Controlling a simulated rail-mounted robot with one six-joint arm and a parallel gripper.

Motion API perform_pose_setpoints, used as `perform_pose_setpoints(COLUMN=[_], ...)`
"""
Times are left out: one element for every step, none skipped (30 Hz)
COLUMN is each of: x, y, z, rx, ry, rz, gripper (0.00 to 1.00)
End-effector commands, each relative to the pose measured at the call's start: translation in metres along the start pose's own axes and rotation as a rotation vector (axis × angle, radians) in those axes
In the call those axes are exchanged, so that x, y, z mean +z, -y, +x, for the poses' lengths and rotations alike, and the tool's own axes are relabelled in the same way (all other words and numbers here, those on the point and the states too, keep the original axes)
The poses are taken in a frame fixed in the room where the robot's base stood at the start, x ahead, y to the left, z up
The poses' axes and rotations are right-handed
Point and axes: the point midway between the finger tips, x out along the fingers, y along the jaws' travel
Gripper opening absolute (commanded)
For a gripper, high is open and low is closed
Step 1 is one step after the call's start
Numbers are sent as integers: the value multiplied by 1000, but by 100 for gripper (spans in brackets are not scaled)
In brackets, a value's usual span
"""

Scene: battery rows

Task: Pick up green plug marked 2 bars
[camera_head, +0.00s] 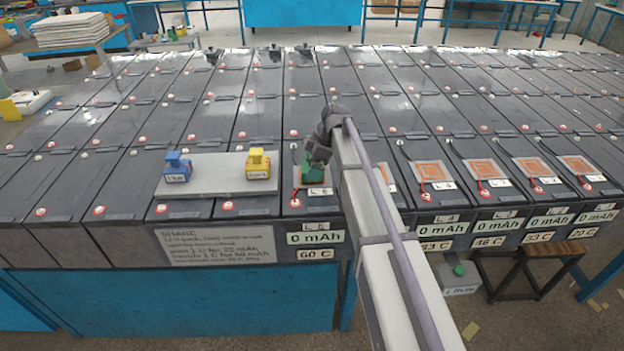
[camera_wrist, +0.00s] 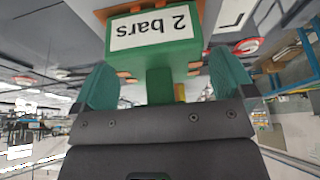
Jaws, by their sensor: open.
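The green plug (camera_wrist: 185,48) fills the top of the wrist view, its white "2 bars" label upside down. Its narrower green stem points toward my gripper (camera_wrist: 162,66). My gripper's two teal fingers are open, one on each side of the stem, with a gap visible on both sides. In the head view the green plug (camera_head: 311,172) sits on a pad at the front of a battery marked "0 mAh" and "60 C". My gripper (camera_head: 316,155) is right above it and partly hides it. Its label is not readable there.
A blue plug (camera_head: 177,170) and a yellow plug (camera_head: 258,164) stand on a grey tray (camera_head: 218,180) to the left. Batteries with orange pads (camera_head: 432,172) and red-ended leads lie to the right. A printed note (camera_head: 212,245) is on the front edge.

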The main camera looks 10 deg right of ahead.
Motion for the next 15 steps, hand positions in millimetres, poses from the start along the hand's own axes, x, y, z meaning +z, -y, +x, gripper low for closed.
perform_pose_setpoints(x=[0,0,-1,-1,-1,-1,-1,-1,-1,-1,-1,-1,-1,-1,-1], y=[0,0,0,0,0,0,0,0,0,0,0,0,0,0,0], z=[2,0,0,-1,-1,-1,-1,-1,-1,-1,-1,-1,-1,-1,-1], rx=[0,0,0,0,0,0,0,0,0,0,0,0,0,0,0], ry=[0,0,0,0,0,0,0,0,0,0,0,0,0,0,0], rz=[0,0,0,0,0,0,0,0,0,0,0,0,0,0,0], gripper=[100,100,100,100,100,97,94,91,88,85,82,78,75,72,68])
